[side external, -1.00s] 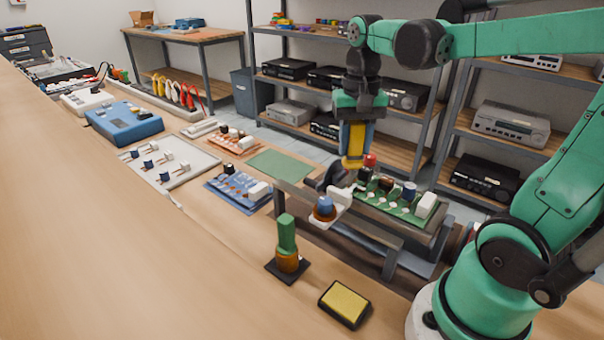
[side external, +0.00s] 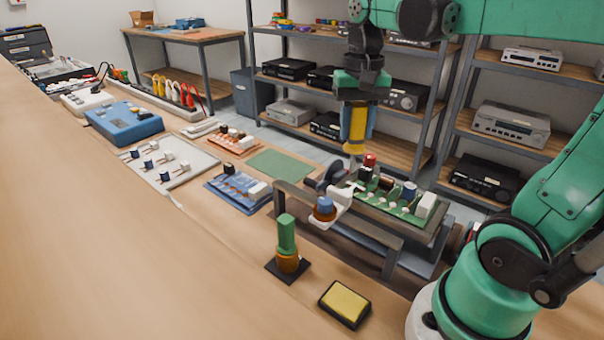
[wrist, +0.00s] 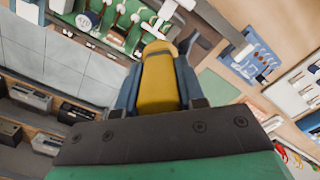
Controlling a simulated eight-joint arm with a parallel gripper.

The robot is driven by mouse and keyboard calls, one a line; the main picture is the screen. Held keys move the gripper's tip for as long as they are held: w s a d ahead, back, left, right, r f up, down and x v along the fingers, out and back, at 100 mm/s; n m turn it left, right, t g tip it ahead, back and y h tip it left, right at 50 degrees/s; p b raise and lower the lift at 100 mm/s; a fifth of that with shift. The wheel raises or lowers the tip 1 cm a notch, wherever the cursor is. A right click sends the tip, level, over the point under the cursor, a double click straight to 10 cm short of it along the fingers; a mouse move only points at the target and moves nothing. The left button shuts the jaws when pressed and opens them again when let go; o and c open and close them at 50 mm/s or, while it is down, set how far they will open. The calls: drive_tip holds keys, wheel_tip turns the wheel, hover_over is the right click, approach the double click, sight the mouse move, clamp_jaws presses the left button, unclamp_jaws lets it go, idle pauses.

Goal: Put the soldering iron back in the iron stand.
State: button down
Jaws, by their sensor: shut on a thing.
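The soldering iron, seen as a yellow handle (side external: 355,130), hangs upright in my gripper (side external: 357,122), tip end down, above the back of the bench. In the wrist view the yellow handle (wrist: 159,80) sits between the two blue-grey fingers of my gripper (wrist: 159,88), which are shut on it. The iron's thin tip is too small to make out. What looks like the iron stand (side external: 287,250), a green tube over an orange lower part on a black square base, stands upright at the front of the bench, well apart from the iron.
A green circuit board (side external: 393,200) with tall components lies in a grey raised frame (side external: 340,222) below my gripper. A white holder with a blue-topped part (side external: 326,208) sits at the frame's front. A yellow sponge (side external: 345,302) in a black tray lies right of the stand. The left bench front is clear.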

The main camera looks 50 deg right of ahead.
drive_tip(key=shift+r, duration=0.8)
